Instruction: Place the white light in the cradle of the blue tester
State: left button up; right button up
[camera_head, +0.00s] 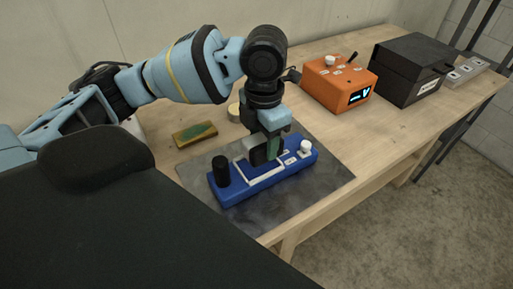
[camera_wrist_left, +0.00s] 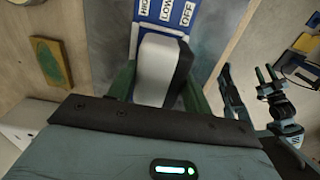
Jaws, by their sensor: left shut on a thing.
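The blue tester (camera_head: 230,192) lies on a dark mat, with a black post at its left end, a white knob at its right and a white-rimmed cradle (camera_head: 262,178) between. My left gripper (camera_head: 268,150) is over the cradle, pointing down, shut on the white light (camera_wrist_left: 157,70). In the left wrist view the light is a pale block with a black side between green fingers. The tester's HIGH, LOW, OFF labels (camera_wrist_left: 168,12) show beyond it. Whether the light touches the cradle is hidden. My right gripper (camera_wrist_left: 265,74) shows small in the left wrist view, fingers apart.
The grey mat (camera_head: 315,185) lies on a wooden bench. A green and yellow block (camera_head: 195,134) and a round tan item (camera_head: 234,112) are behind the tester. An orange device (camera_head: 338,85) and a black box (camera_head: 412,68) stand at the back right. The bench's front right is clear.

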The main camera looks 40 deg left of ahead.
aim_at(258, 138)
pick_arm(q)
jog(key=shift+s+a, duration=0.3)
jog(key=shift+a, duration=0.2)
jog(key=shift+d+f, duration=0.1)
jog(key=shift+f, duration=1.7)
pick_arm(e)
jog(key=shift+f, duration=0.1)
jog(key=shift+s, duration=0.1)
pick_arm(q)
jog(key=o, duration=1.1)
jog(key=shift+f, duration=0.15)
jog(key=shift+c, duration=0.2)
notch_tip(258, 138, up, 12)
jog(key=shift+r+p, duration=0.15)
jog(key=shift+p, duration=0.4)
pick_arm(e)
jog(key=shift+w+r, duration=0.55)
jog(key=shift+r, duration=0.25)
